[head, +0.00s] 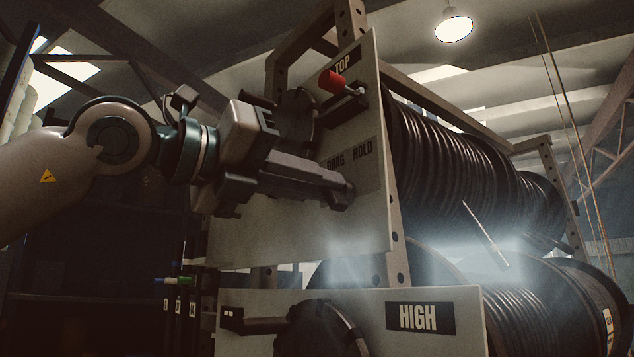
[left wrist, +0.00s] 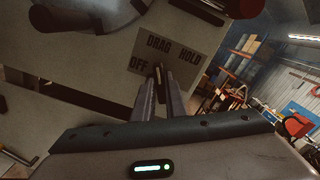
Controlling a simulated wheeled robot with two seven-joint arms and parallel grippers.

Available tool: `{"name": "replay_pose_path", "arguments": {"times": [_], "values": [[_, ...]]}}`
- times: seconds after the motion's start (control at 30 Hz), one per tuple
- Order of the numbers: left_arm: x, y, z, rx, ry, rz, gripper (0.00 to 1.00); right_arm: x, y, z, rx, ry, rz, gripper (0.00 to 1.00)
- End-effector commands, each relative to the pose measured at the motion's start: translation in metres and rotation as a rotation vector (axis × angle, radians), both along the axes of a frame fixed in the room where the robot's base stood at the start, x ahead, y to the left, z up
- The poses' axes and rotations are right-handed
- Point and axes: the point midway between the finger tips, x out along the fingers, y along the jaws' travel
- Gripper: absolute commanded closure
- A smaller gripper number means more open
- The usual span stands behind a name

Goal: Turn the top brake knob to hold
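The top panel (head: 240,240) carries a label (head: 366,160) reading DRAG and HOLD; the left wrist view also shows OFF on this label (left wrist: 172,52). My left gripper (head: 345,192) is in front of the panel, just under the label. In the left wrist view its fingers (left wrist: 159,84) stand close together, with a narrow dark piece, apparently the top brake knob (left wrist: 158,74), filling the gap between the tips. The knob's base and exact pointing direction are mostly hidden by the fingers. My right gripper is in neither view.
A red-tipped handle (head: 332,82) and a dark round part (head: 297,115) sit above the gripper. A lower panel marked HIGH (head: 418,317) has another dark round part (head: 318,330). Reels of black hose (head: 450,150) stand behind the panels. Free room lies right of the panel in the wrist view.

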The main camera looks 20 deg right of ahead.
Motion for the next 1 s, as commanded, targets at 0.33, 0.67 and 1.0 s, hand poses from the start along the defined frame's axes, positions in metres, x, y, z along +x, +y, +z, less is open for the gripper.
{"name": "replay_pose_path", "arguments": {"times": [0.33,0.67,1.0], "values": [[0.000,0.000,-0.001,0.009,-0.024,0.000,1.00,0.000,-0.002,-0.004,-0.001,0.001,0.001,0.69],[-0.001,-0.001,-0.003,0.062,-0.170,-0.001,1.00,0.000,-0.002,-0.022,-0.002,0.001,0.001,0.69],[-0.003,-0.001,-0.002,0.163,-0.449,0.000,1.00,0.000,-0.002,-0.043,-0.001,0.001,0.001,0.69]]}}
